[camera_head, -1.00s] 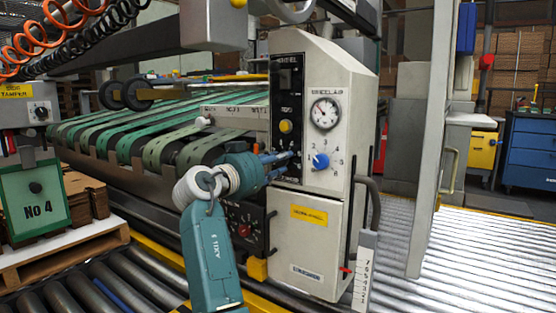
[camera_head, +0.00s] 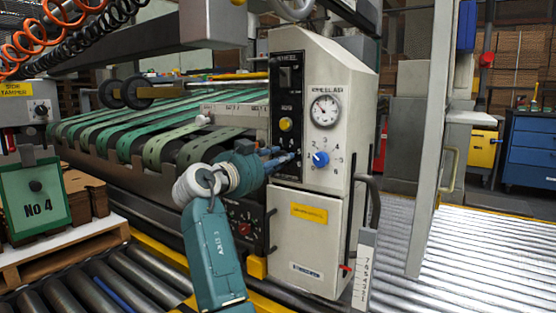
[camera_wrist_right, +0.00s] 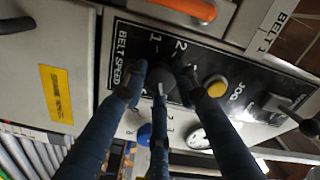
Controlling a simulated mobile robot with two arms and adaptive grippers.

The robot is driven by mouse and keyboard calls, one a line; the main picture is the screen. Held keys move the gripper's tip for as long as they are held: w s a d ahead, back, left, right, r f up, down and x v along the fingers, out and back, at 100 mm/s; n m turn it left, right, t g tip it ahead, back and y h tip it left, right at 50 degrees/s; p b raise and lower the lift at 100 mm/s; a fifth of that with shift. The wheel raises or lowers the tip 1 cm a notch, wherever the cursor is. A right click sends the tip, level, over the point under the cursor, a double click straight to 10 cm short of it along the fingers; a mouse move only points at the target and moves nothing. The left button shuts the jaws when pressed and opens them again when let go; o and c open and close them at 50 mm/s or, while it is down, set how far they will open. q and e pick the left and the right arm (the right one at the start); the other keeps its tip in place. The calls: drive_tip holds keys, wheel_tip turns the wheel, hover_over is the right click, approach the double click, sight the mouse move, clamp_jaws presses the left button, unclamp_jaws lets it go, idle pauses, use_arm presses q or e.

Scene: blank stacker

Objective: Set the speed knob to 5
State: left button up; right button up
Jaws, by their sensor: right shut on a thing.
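The speed knob (camera_wrist_right: 170,86) is a dark round knob on a black panel (camera_wrist_right: 240,97) lettered BELT SPEED, with the numbers 1 and 2 visible beside it in the right wrist view. The blue fingers of my right gripper (camera_wrist_right: 160,80) are closed around the knob. Other numbers on its dial are hidden by the fingers, and I cannot tell which number it points to. In the head view my right gripper (camera_head: 284,158) reaches the lower part of the machine's black panel (camera_head: 284,108), and its fingers cover the knob. My left gripper is not in view.
A blue knob (camera_head: 320,159) with its own numbers sits close to the right of my gripper, below a round gauge (camera_head: 325,111). A yellow button (camera_head: 285,124) is just above. Green belts (camera_head: 110,132) lie to the left, and rollers (camera_head: 120,280) run below.

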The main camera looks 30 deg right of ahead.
drive_tip(key=shift+w+f, duration=0.1)
drive_tip(key=shift+f, duration=0.15)
drive_tip(key=o, duration=1.1)
drive_tip(key=shift+w, duration=0.1)
drive_tip(key=shift+o, duration=0.2)
drive_tip(key=shift+r, duration=0.1)
drive_tip(key=shift+a, duration=0.1)
drive_tip(key=v, duration=1.2)
